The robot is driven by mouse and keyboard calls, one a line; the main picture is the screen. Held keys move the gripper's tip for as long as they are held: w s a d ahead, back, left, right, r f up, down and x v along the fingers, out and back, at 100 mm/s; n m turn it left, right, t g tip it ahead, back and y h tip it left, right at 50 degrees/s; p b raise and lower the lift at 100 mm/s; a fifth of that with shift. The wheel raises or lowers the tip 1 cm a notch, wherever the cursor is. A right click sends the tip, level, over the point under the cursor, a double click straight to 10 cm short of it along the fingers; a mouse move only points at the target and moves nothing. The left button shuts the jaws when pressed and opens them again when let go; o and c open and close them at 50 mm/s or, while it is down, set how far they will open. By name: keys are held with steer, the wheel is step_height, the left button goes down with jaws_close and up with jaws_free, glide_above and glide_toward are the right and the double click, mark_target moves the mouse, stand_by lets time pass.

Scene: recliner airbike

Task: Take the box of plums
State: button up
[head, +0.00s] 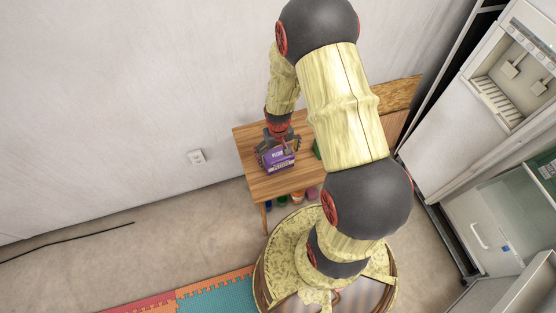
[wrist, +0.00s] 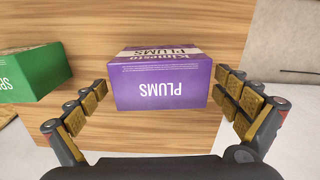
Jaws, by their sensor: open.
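My gripper (wrist: 168,108) is open, with one finger on each side of the box in the wrist view. The left finger appears close to the box's left side and the right finger close to its right side. I cannot tell whether either touches it. In the head view my gripper (head: 277,151) is over the box.
A green box (wrist: 33,74) lies left of the plums on the table; in the head view it is mostly behind my arm. Several small items sit under the table. A wall with an outlet (head: 197,157) is behind, and an open fridge (head: 500,215) stands at right.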

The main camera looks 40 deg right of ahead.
step_height(320, 180, down, 4)
steer(key=shift+s+r+b, duration=0.1)
steer(key=shift+b, duration=0.5)
steer(key=c, duration=0.3)
steer(key=shift+r, duration=0.1)
steer(key=c, duration=1.1)
steer(key=shift+c, duration=0.3)
